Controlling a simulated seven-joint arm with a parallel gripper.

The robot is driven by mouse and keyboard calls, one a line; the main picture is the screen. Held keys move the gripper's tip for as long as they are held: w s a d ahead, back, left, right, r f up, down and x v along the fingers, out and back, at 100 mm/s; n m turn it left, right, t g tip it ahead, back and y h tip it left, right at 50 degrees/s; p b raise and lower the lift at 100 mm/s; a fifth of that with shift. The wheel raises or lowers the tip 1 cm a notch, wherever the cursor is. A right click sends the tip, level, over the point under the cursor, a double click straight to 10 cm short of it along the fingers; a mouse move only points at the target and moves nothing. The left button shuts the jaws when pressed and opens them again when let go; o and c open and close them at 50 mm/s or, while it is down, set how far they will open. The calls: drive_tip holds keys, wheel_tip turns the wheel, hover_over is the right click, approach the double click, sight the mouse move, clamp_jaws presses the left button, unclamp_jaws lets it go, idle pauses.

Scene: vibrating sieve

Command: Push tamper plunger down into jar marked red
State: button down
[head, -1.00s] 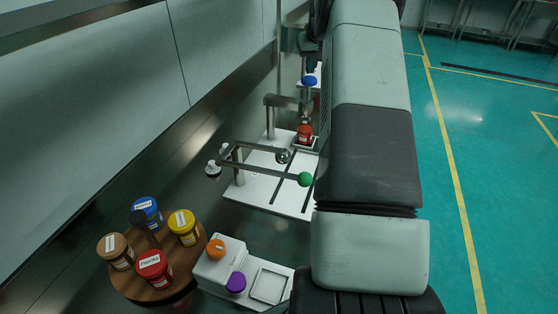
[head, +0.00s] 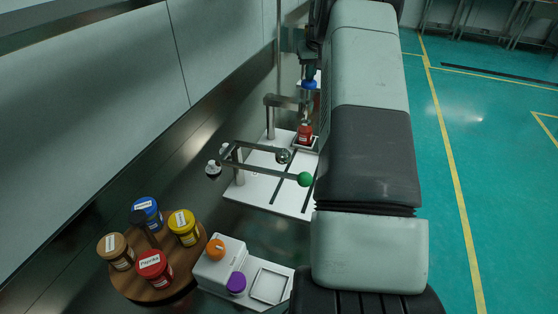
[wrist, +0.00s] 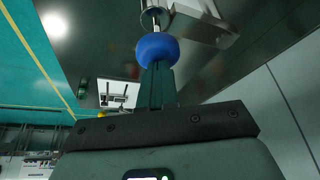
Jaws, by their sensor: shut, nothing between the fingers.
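The tamper plunger's blue knob (head: 309,84) stands above a small red jar (head: 305,133) with a white label. A metal bracket arm (head: 285,102) on a post reaches towards the plunger between them. My gripper (wrist: 158,66) is shut and empty, with its fingertips at the top of the blue knob, which also shows in the wrist view (wrist: 157,48). The tips look in contact with the knob. The plunger's lower end and the jar's mouth are hard to make out, and my arm hides part of the station on the right.
A white board (head: 270,198) with slots carries a metal arm with a green ball (head: 305,179). A round wooden stand (head: 178,287) holds several spice jars at the lower left. A white device (head: 219,263) with orange and purple knobs is beside it. A wall runs along the left.

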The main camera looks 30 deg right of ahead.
sight(309, 84)
drive_tip(key=shift+f, duration=2.15)
drive_tip(key=shift+r, duration=0.15)
wheel_tip(309, 84, up, 11)
idle(0.4)
